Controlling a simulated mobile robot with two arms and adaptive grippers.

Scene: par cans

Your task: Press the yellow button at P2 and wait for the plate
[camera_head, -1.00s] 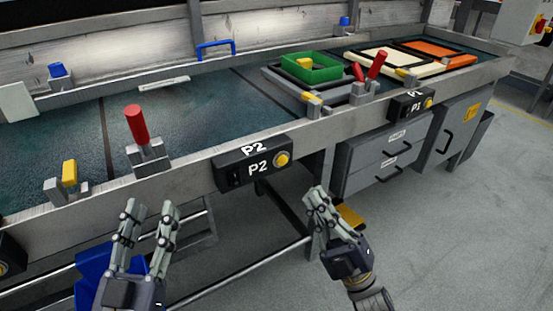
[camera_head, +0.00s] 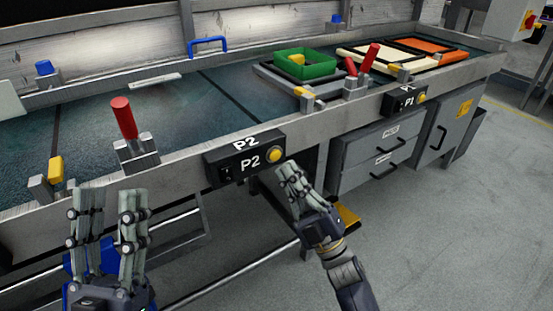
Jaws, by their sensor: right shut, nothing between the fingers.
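The P2 box (camera_head: 230,170) is a dark box on the front rail of the bench, with a round yellow button (camera_head: 274,155) at its right end. My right gripper (camera_head: 287,170) is shut and empty, its fingertips just below and right of the yellow button. I cannot tell whether they touch it. My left gripper (camera_head: 108,195) is open and empty in front of the bench, at the lower left. A grey plate (camera_head: 275,80) with a green tray (camera_head: 318,72) on it lies on the bench toward the right.
A red-handled clamp (camera_head: 124,120) and a yellow-tipped stop (camera_head: 55,172) stand on the front rail at the left. A P1 box (camera_head: 405,101) is further right. Grey drawers (camera_head: 375,150) hang below the bench. A blue bin (camera_head: 80,262) is low at the left.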

